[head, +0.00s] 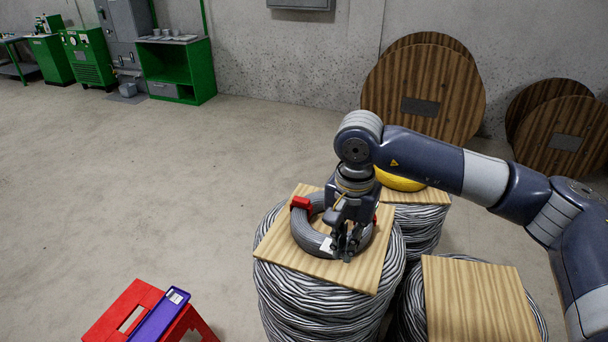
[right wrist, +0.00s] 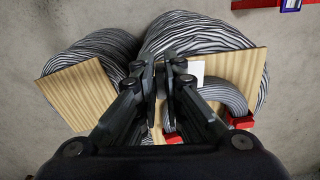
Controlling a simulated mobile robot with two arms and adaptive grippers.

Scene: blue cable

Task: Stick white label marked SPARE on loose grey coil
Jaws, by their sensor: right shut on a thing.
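The loose grey coil (head: 304,228) lies flat on a square wooden board (head: 278,238) on top of a large cable stack. Red clips (head: 301,203) sit on its sides. My right gripper (head: 346,254) points down over the coil's near side and is shut on the white label (head: 326,245). In the right wrist view the label (right wrist: 196,69) sticks out beside the closed fingertips (right wrist: 160,62), close to the coil (right wrist: 226,94). I cannot read any marking on it, nor tell whether it touches the coil. My left gripper is not in view.
A second board (head: 475,300) on another cable stack is bare, at the lower right. A yellow coil (head: 400,183) lies on a board behind my arm. A red stool (head: 120,312) with a purple item (head: 160,315) stands lower left. Wooden reels (head: 430,90) lean at the wall.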

